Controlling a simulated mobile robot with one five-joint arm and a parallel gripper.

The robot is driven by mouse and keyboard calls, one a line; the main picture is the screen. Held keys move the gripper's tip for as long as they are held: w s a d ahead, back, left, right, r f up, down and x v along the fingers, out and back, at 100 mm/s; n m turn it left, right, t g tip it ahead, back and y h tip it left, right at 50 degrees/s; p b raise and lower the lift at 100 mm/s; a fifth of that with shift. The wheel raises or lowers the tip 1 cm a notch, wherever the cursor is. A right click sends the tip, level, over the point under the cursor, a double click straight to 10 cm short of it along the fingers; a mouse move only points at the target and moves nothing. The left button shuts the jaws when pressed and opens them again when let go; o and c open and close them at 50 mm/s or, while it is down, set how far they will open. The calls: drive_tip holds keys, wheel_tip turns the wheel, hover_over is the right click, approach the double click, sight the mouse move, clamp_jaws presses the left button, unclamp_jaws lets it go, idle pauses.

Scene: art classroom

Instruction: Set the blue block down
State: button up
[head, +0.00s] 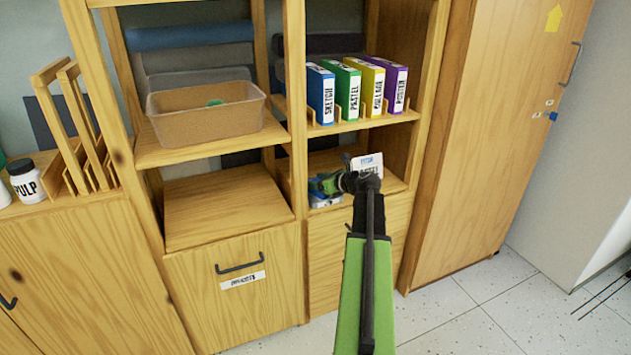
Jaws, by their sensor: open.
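My green and black arm reaches into the lower right cubby of the wooden shelf (297,80). My gripper (322,186) is at its end, pointing left, small and partly hidden by its own wrist. Its jaws are open. A small blue and whitish patch (326,201) shows just below the gripper, at the front edge of the cubby floor. I cannot tell whether this patch is the blue block, or whether it touches the jaws. No other blue block can be made out.
A white labelled item (367,162) stands behind my wrist. Blue, green, yellow and purple binders (358,92) stand on the shelf above. A tan bin (206,112) is in the left cubby, with a bare surface (225,207) below it. A tall cabinet (490,130) bounds the right.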

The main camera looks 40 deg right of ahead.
drive_tip(key=shift+a+r+p, duration=0.1)
drive_tip(key=shift+a+p, duration=0.1)
drive_tip(key=shift+p, duration=0.2)
drive_tip(key=p+v, duration=0.1)
drive_tip(key=v, duration=0.3)
drive_tip(key=p+v, duration=0.2)
drive_tip(key=v, duration=0.1)
drive_tip(key=p+v, duration=0.2)
drive_tip(key=v, duration=0.2)
drive_tip(key=shift+s+d+r, duration=0.15)
drive_tip(key=shift+r, duration=0.25)
drive_tip(key=shift+s, duration=0.25)
